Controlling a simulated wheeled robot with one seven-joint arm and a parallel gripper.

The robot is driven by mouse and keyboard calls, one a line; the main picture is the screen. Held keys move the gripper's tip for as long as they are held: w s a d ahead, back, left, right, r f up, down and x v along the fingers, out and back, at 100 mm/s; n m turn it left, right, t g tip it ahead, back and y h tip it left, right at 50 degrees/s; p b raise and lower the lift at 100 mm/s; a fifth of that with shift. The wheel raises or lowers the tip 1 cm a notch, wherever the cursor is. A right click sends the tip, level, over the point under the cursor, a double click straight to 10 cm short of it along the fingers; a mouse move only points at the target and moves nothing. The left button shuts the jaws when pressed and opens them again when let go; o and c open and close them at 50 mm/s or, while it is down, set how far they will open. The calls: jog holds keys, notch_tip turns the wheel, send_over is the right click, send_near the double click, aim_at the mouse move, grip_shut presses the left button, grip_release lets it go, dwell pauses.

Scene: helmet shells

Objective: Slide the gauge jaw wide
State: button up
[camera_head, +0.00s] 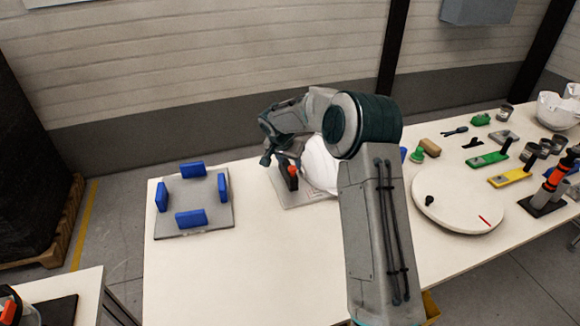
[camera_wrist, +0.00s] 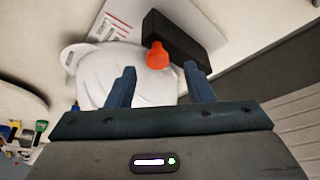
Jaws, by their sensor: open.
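The gauge jaw appears as a black block (camera_wrist: 182,38) with an orange knob (camera_wrist: 157,56) in the wrist view. In the head view the orange knob (camera_head: 292,170) shows on a grey base plate (camera_head: 290,198), partly behind my arm. A white helmet shell (camera_wrist: 100,72) lies beside the black block; in the head view the shell (camera_head: 319,165) is partly hidden by my arm. My gripper (camera_wrist: 160,70) is open, with the knob showing between its fingertips. I cannot tell whether the fingers touch it. In the head view my gripper (camera_head: 279,160) is close to the knob.
A grey plate with several blue blocks (camera_head: 193,205) lies on the left of the white table (camera_head: 260,270). A round white turntable (camera_head: 458,203), green and yellow tools and cups are on the right. The table front left of my arm is clear.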

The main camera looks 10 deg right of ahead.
jog(key=b+v, duration=0.1)
jog(key=v, duration=0.9)
jog(key=shift+s+a+r, duration=0.15)
jog(key=shift+a+r, duration=0.05)
jog(key=shift+a, duration=0.05)
jog(key=s+d+r+n, duration=0.2)
jog(key=s+d+r, duration=0.1)
jog(key=s, duration=0.7)
jog(key=s+d+r+n, duration=0.2)
jog(key=s+r, duration=0.1)
jog(key=s, duration=0.6)
jog(key=s+d+f+n+y, duration=0.1)
jog(key=s, duration=0.9)
jog(key=s+d+f+n+y, duration=0.1)
jog(key=s+f, duration=0.1)
jog(key=s, duration=0.8)
jog(key=shift+f+n+g, duration=0.25)
jog(key=shift+n+g, duration=0.05)
jog(key=shift+n, duration=0.1)
